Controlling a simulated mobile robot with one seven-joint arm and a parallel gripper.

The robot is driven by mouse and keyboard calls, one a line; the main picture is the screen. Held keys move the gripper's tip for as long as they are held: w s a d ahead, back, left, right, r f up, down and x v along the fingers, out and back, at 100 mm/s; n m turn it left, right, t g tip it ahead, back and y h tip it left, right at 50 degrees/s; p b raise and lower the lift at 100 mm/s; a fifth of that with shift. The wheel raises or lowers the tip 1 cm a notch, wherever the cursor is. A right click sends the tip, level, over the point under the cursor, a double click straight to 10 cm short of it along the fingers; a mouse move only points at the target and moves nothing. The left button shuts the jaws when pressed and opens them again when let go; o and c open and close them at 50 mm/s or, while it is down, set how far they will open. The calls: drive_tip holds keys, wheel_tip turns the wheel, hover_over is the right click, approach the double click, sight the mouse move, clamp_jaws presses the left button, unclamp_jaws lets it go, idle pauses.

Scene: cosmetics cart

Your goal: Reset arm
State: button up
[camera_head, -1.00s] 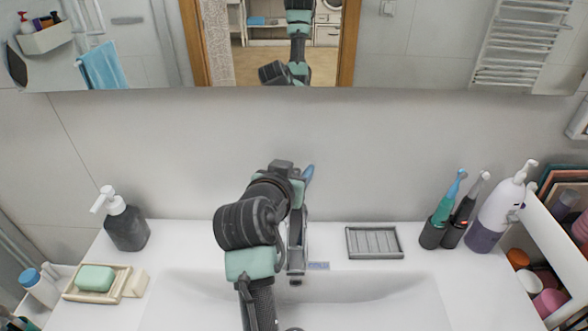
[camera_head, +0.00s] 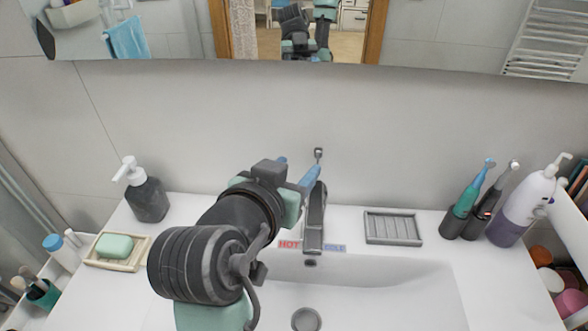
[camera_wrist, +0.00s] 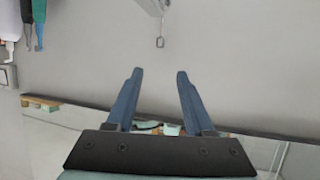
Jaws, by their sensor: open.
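My gripper (camera_head: 297,172) is in front of the wall, above the back of the sink and just left of the faucet (camera_head: 315,215). In the wrist view my gripper (camera_wrist: 160,75) shows two blue fingers spread apart with nothing between them. Beyond the fingers is the plain wall (camera_wrist: 235,60), with the lower edge of the mirror across the picture. My arm covers the left part of the sink (camera_head: 385,290) in the head view.
A dark soap dispenser (camera_head: 147,200) and a green soap bar (camera_head: 115,245) stand at left. A grey soap dish (camera_head: 393,228), electric toothbrushes (camera_head: 466,205) and a white-purple bottle (camera_head: 522,210) stand at right. The mirror (camera_head: 440,35) hangs above.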

drive_tip(key=shift+r, duration=0.1)
idle(0.4)
wheel_tip(320, 180, up, 22)
drive_tip(key=s+d+n+t+y+p, duration=0.1)
drive_tip(key=s+n+t+y, duration=0.15)
drive_tip(key=t, duration=0.55)
drive_tip(key=s+d+r+t, duration=0.1)
drive_tip(key=s+r+t, duration=0.2)
drive_tip(key=r, duration=0.4)
drive_tip(key=s+d+r+t+y, duration=0.1)
drive_tip(key=s+r+t, duration=0.2)
drive_tip(key=s+r, duration=0.3)
drive_tip(key=shift+s+d+r+p, duration=0.15)
drive_tip(key=shift+d+r+p, duration=0.2)
drive_tip(key=shift+r, duration=0.45)
drive_tip(key=shift+a+n, duration=0.1)
drive_tip(key=shift+n, duration=0.15)
